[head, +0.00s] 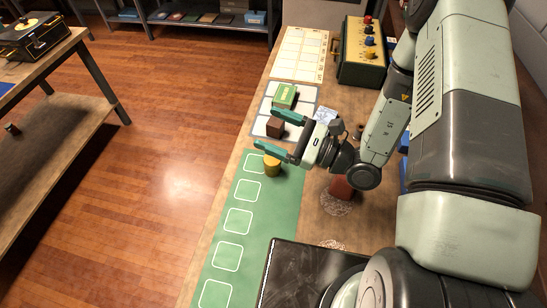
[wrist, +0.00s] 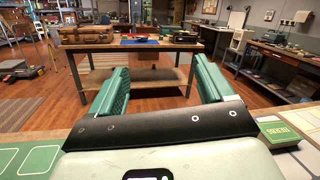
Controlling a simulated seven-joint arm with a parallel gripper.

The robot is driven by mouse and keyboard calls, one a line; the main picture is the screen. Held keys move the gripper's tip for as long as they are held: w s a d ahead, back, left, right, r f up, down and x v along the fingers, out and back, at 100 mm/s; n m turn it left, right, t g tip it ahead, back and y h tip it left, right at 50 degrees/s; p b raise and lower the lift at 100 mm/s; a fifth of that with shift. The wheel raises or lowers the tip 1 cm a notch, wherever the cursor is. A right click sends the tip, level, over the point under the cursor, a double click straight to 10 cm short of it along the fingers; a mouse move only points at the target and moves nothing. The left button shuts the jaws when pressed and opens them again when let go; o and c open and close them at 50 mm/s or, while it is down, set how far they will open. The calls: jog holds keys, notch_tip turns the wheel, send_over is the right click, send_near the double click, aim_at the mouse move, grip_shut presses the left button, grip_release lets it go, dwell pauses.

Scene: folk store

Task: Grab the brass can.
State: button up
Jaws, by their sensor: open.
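The brass can (head: 271,165) is a small yellow-gold cylinder. It stands upright at the far end of the green mat (head: 262,205) in the head view. My gripper (head: 266,130) is open and empty, its teal fingers pointing left. The nearer finger shows just above the can in the picture. The can does not appear between the fingers in that view. In the wrist view my open gripper (wrist: 161,72) faces out across the room, and the can is not visible.
A dark brown block (head: 275,128) shows between the fingers in the head view. A green box (head: 284,95) lies beyond it. A red-brown block (head: 341,188) is to the right, and a black tray (head: 300,270) is nearer. The mat's outlined squares are empty.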

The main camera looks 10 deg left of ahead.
aim_at(278, 166)
jog(key=d+f+m+t+h, duration=0.1)
jog(key=f+m+t, duration=0.1)
jog(key=f, duration=0.3)
jog(key=d+f+m+t+h, duration=0.1)
jog(key=f+m+t+h, duration=0.1)
jog(key=f, duration=0.3)
jog(key=s+d+f+m+t+h, duration=0.1)
jog(key=f+m+t+h, duration=0.1)
jog(key=f+m+t, duration=0.1)
notch_tip(278, 166, down, 2)
jog(key=shift+m+t, duration=0.4)
jog(key=shift+m, duration=0.4)
jog(key=x, duration=0.7)
jog(key=shift+w+a+f, duration=0.1)
jog(key=c, duration=1.2)
